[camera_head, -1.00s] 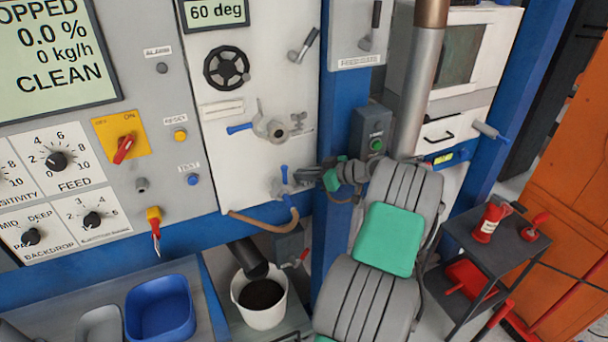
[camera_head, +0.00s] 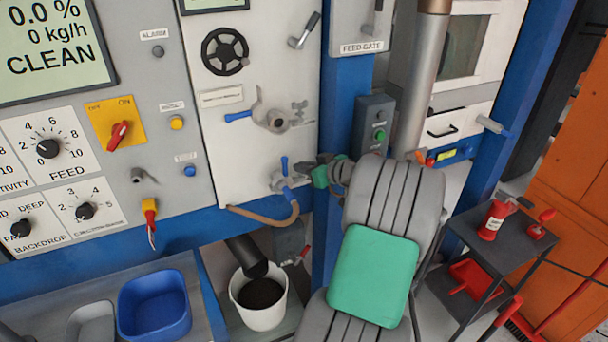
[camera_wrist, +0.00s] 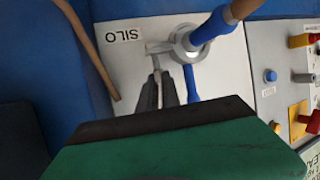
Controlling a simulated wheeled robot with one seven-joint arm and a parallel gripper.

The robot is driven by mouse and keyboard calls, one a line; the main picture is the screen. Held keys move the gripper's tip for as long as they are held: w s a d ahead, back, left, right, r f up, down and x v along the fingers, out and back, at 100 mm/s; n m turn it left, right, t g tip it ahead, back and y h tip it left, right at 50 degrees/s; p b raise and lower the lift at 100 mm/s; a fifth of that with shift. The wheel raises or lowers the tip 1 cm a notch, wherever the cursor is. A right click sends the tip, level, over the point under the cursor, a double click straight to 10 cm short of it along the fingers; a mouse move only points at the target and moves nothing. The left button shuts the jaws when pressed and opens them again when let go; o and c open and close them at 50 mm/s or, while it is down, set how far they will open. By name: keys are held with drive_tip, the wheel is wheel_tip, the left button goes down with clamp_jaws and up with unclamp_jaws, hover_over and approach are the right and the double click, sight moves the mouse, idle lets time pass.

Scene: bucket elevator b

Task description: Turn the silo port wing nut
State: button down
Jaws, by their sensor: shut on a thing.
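The silo port (camera_head: 282,180) is a small grey fitting low on the white panel, with a blue lever and a brown hose. In the wrist view the port (camera_wrist: 192,42) sits beside the "SILO" label, with a blue hose collar and a blue lever. A small grey wing nut (camera_wrist: 157,47) sticks out from its side. My gripper (camera_wrist: 156,72) is shut on this wing nut with its dark fingertips. In the head view my gripper (camera_head: 306,168) reaches the port from the right. Its fingers partly hide the nut there.
A second grey port (camera_head: 271,118) with a blue handle is above. A blue post (camera_head: 343,110) with a green-button box (camera_head: 374,126) stands right of the panel. A white bucket (camera_head: 262,308) is below. A dark cart (camera_head: 500,245) stands at the right.

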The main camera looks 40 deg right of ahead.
drive_tip(key=shift+w+a+m+g+h+b, duration=0.15)
drive_tip(key=shift+m+g+h+b, duration=0.6)
drive_tip(key=shift+m+h+b, duration=0.75)
drive_tip(key=shift+a+m+g+h+b, duration=0.3)
drive_tip(key=shift+m+g+h+b, duration=0.55)
drive_tip(key=shift+m+h, duration=1.2)
drive_tip(key=shift+w+a+m+g+h+b, duration=0.15)
drive_tip(key=shift+m+g+h+b, duration=0.55)
drive_tip(key=shift+m+h+b, duration=0.85)
drive_tip(key=shift+s+m+h, duration=0.1)
drive_tip(key=shift+m+h, duration=0.2)
drive_tip(key=shift+h, duration=0.3)
drive_tip(key=shift+g, duration=0.3)
drive_tip(key=c, duration=1.3)
unclamp_jaws()
drive_tip(key=shift+r+p, duration=0.1)
drive_tip(key=shift+p, duration=0.25)
